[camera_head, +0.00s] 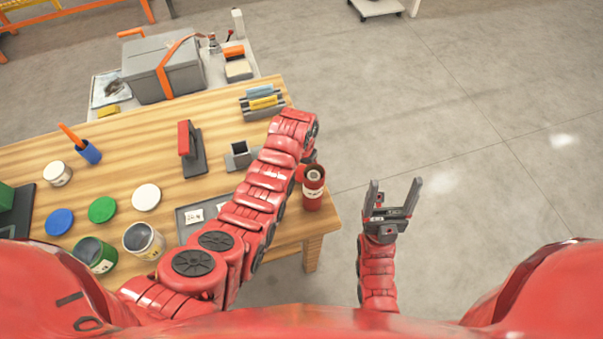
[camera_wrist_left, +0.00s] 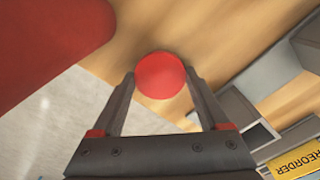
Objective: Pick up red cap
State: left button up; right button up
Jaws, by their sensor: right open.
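The red cap (camera_wrist_left: 161,75) is a round disc between the two fingertips of my left gripper (camera_wrist_left: 160,85) in the left wrist view. The fingers are apart, one on each side of the cap, and I cannot tell whether they touch it. In the head view my left arm reaches over the table and hides most of its gripper; a bit of red shows beside the red canister (camera_head: 314,188) at the table's right edge. My right gripper (camera_head: 394,190) is open and empty over the floor, right of the table.
The wooden table (camera_head: 120,150) holds a white lid (camera_head: 146,197), a green lid (camera_head: 102,210), a blue lid (camera_head: 59,222) and open cans (camera_head: 143,241). A red and black stand (camera_head: 191,150) and a grey holder (camera_head: 240,155) are left of my arm. The floor at right is clear.

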pick_arm(q)
jog(key=c, duration=0.5)
jog(key=shift+r, duration=0.1)
